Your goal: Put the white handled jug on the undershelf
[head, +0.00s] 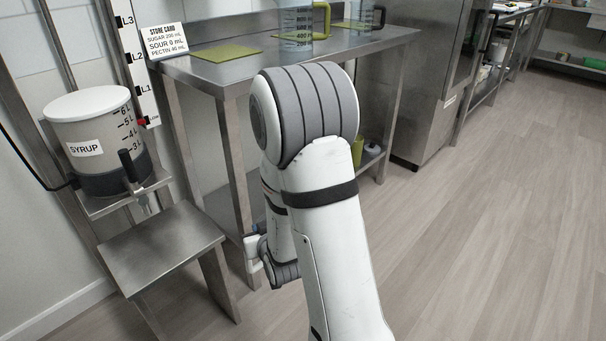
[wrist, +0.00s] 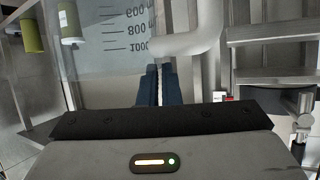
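The white handled jug is a clear vessel (wrist: 110,45) with dark volume marks and a white handle (wrist: 190,38) in the wrist view. My gripper (wrist: 160,68) has its dark blue fingers close together at the handle, with a thin pale strip between them; it appears shut on the handle. In the head view my arm hides most of the gripper and the jug. The undershelf (head: 378,161) is the low shelf of the steel table; my arm covers its middle.
The steel tabletop (head: 225,73) bears green mats, a jug with a yellow-green handle (head: 299,28), a black-handled jug (head: 364,14) and a store card (head: 166,40). A green bottle (head: 357,151) stands on the undershelf. A syrup tank (head: 92,122) stands left; floor is clear right.

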